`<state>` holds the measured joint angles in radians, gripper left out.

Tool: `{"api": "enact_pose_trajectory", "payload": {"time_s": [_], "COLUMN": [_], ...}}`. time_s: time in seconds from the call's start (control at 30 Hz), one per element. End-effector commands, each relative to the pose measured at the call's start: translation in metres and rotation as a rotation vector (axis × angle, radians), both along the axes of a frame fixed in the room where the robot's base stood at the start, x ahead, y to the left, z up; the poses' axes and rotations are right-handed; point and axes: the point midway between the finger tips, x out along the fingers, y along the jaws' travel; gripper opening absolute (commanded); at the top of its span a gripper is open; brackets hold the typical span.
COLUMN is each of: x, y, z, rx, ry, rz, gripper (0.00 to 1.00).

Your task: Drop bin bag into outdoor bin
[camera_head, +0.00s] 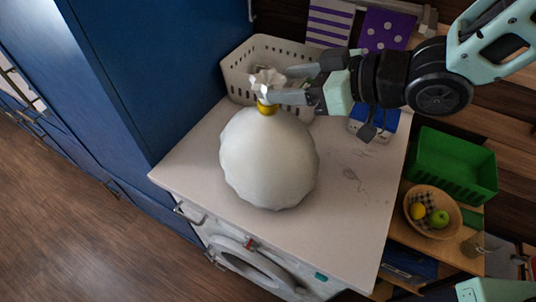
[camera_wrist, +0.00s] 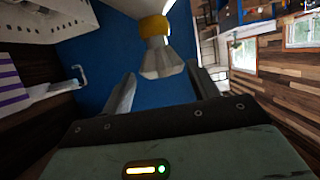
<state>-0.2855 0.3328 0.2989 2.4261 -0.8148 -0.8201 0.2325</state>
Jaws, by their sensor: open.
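A full white bin bag (camera_head: 268,158) with a yellow tie (camera_head: 267,107) and a gathered neck stands upright on the white counter (camera_head: 355,195) above a washing machine. My gripper (camera_head: 283,84) is at the bag's neck, with its fingers apart on either side of the gathered top. In the wrist view, the bag's yellow tie (camera_wrist: 154,28) and flared top (camera_wrist: 162,62) show between and beyond the open fingers of my gripper (camera_wrist: 160,90). I cannot tell whether a finger touches the bag. No outdoor bin is seen in either view.
A white perforated basket (camera_head: 236,72) stands behind the bag. A blue-and-white box (camera_head: 372,120) sits at the counter's right. A green crate (camera_head: 452,165) and a wooden fruit bowl (camera_head: 432,211) stand further right. A tall blue cabinet (camera_head: 150,75) borders the left; wooden floor (camera_head: 75,215) is clear.

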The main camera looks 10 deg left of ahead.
Motion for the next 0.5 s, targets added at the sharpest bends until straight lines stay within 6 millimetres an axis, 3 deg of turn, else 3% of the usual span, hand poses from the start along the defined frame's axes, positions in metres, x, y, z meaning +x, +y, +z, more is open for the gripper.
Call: {"api": "enact_pose_trajectory", "payload": {"time_s": [0.5], "x": [0.014], "y": [0.043], "z": [-0.022], "rx": [0.000], "ry": [0.002], "rz": [-0.001], "gripper": [0.60]}}
